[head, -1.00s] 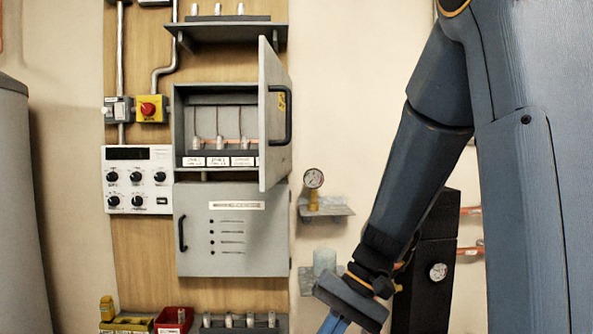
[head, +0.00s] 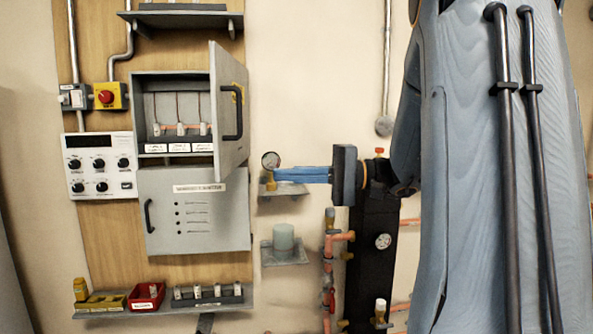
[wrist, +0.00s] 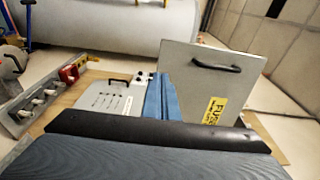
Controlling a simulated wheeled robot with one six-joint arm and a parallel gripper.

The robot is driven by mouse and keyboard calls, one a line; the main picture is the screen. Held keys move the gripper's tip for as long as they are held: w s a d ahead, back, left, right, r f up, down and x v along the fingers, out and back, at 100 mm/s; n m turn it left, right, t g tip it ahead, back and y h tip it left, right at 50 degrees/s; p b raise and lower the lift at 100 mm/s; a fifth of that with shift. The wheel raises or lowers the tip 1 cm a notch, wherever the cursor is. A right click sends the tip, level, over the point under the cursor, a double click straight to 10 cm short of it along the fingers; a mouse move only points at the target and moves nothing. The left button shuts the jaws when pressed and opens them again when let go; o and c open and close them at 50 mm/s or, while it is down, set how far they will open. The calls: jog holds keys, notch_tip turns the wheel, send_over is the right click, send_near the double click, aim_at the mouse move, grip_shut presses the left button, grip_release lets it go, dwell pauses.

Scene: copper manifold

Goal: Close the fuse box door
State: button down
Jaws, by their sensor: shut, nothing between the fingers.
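The fuse box (head: 138,115) is a grey open-fronted cabinet on the wooden board in the head view. Several fuses with red wires show inside. Its grey door (head: 229,145) stands open, hinged at the right and swung out toward me, with a black bar handle (head: 232,110). In the wrist view the door (wrist: 200,85) shows its handle and a yellow FUSE label. My gripper (head: 280,175), with blue fingers, is shut and empty. It points left, right of the door and slightly below it, apart from it in the head view. In the wrist view the fingers (wrist: 156,80) overlap the door's left edge.
A gauge (head: 271,161) on a small wall shelf sits close by the fingertips. A grey lower cabinet (head: 195,235) is shut below the fuse box. A shelf with a red bin (head: 146,296) is lower down. Copper pipes (head: 328,270) stand right of centre.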

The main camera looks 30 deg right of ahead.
aim_at(227, 175)
jog(key=p+x, duration=0.3)
jog(key=x, duration=0.6)
jog(key=shift+w+a+p, duration=0.1)
jog(key=shift+a+p, duration=0.25)
jog(key=shift+a, duration=0.05)
